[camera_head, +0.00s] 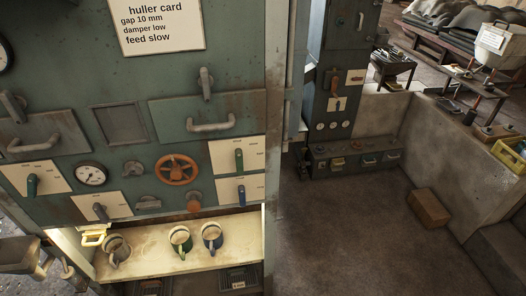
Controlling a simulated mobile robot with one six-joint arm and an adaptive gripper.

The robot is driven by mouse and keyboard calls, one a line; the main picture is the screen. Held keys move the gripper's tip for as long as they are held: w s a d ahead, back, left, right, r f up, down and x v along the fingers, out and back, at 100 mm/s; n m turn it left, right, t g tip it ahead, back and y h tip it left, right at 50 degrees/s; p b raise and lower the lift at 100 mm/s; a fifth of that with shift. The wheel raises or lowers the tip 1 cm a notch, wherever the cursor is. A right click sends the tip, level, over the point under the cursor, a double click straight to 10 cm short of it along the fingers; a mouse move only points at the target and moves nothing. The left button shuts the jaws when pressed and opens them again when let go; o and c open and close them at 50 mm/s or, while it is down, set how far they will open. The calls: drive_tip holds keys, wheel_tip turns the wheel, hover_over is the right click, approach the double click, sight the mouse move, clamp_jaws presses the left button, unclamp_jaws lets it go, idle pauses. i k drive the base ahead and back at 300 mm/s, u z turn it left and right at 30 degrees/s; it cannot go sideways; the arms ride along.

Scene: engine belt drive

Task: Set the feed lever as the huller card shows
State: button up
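The huller card (163,27) hangs at the top of the green cabinet and reads gap 10 mm, damper low, feed slow. Several levers stand on cream plates below it: a dark green one (32,185) at left, a grey one (100,212) at lower left, a green one (239,158) at right and a blue one (242,193) beneath that. The right-hand green and blue levers look near upright. The plate lettering is too small to read, so I cannot tell which is the feed lever. I cannot make out my gripper in this view.
An orange handwheel (176,170) and a round gauge (91,175) sit between the plates. Handles (208,127) stick out above. Mugs (212,236) stand on the shelf (160,262) below. The floor (345,235) at right is mostly clear, with a brown box (428,208) by the wall.

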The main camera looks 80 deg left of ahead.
sight(238, 156)
drive_tip(key=z, duration=0.05)
drive_tip(key=i, duration=0.9)
drive_tip(key=u, duration=3.1)
